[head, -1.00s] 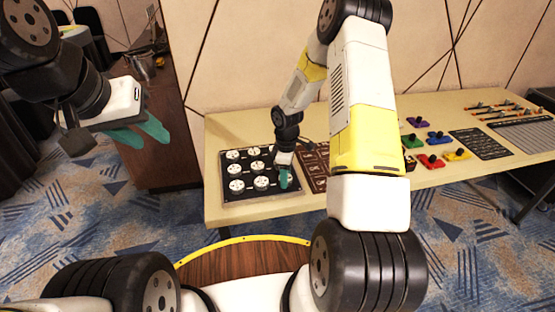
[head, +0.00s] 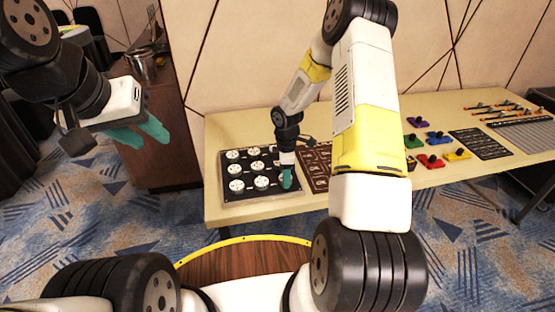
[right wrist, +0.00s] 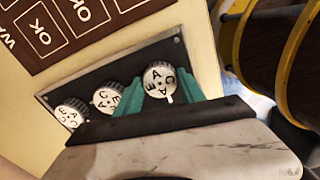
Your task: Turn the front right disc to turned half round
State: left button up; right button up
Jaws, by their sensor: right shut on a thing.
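The black board (head: 247,199) with rows of white lettered discs lies on the table near its left front corner. The front right disc (right wrist: 159,77) sits between the two teal fingers of my right gripper (right wrist: 157,90) in the right wrist view. Its white pointer mark aims towards the bottom right of that picture. In the head view my right gripper (head: 287,179) covers most of this disc. The gripper is shut on the disc, which stays seated on the board. My left gripper (head: 138,133) hangs empty at the upper left, away from the table, its fingers apart.
Other discs stand close by, such as the front middle one (head: 261,183). A brown lettered panel (head: 316,168) lies right of the board. Coloured pieces (head: 433,161) and a dark sheet (head: 478,143) lie further right. A brown cabinet (head: 160,150) stands left of the table.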

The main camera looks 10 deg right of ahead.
jog(key=o, duration=1.4)
jog(key=shift+r, duration=3.95)
jog(key=s+r+m+t, duration=0.1)
jog(key=s+r+m, duration=0.35)
jog(key=r, duration=0.55)
jog(key=s+r+m+t, duration=0.25)
jog(key=s+r, duration=0.25)
jog(key=r, duration=0.6)
jog(key=s+r+m+t, duration=0.1)
jog(key=s+r+m, duration=0.2)
jog(key=s, duration=0.2)
jog(key=s+a+r+m+y, duration=0.1)
jog(key=s+r+m, duration=0.2)
jog(key=s, duration=0.2)
jog(key=s+a+r+m+t+y, duration=0.1)
jog(key=s+r+m, duration=0.2)
jog(key=s, duration=0.2)
jog(key=shift+s+t, duration=0.15)
jog(key=shift+t, duration=0.2)
